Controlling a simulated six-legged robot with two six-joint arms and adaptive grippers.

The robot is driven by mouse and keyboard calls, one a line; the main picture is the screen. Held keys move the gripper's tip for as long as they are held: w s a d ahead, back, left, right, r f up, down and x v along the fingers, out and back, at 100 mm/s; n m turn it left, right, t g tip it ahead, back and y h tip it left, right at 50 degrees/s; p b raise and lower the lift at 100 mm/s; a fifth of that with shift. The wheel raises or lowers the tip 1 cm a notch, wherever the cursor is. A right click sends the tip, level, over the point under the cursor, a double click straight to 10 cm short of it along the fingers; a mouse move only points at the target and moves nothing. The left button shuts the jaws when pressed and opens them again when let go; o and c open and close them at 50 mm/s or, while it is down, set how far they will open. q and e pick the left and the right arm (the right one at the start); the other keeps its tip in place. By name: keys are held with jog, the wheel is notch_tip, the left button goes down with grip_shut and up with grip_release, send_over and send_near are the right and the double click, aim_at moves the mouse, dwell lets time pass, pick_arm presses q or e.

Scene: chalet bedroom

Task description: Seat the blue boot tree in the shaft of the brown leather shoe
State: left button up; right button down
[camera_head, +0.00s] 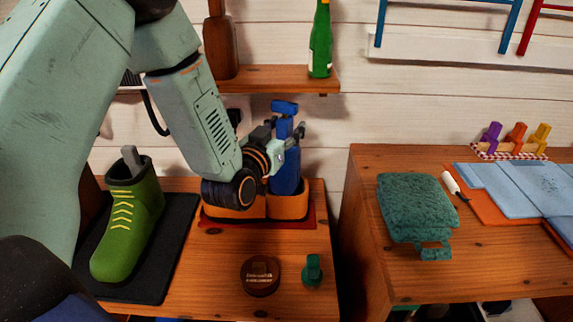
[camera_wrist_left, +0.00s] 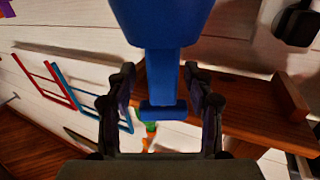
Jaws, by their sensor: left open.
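The blue boot tree (camera_head: 286,178) stands upright in the right part of an orange-brown two-part holder (camera_head: 288,207). Its stem and crossbar handle rise above the holder. My left gripper (camera_head: 283,131) is at the stem, just below the handle. In the left wrist view the blue boot tree (camera_wrist_left: 163,22) has its stem between the two open fingers of my left gripper (camera_wrist_left: 160,78), with gaps on both sides. I cannot make out a brown leather shoe for certain; a dark brown shape (camera_head: 91,203) is partly hidden behind my arm. My right gripper is not in view.
A green boot (camera_head: 130,230) with a grey insert stands on a black mat (camera_head: 176,236) at left. A round brown tin (camera_head: 260,275) and a small green item (camera_head: 312,270) lie in front. A shelf (camera_head: 275,79) with bottles is above.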

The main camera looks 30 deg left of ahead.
pick_arm(q)
jog(key=shift+w+a, duration=0.25)
jog(key=shift+w, duration=0.1)
jog(key=shift+d, duration=0.15)
jog(key=c, duration=0.8)
grip_shut()
jog(key=shift+r, duration=0.1)
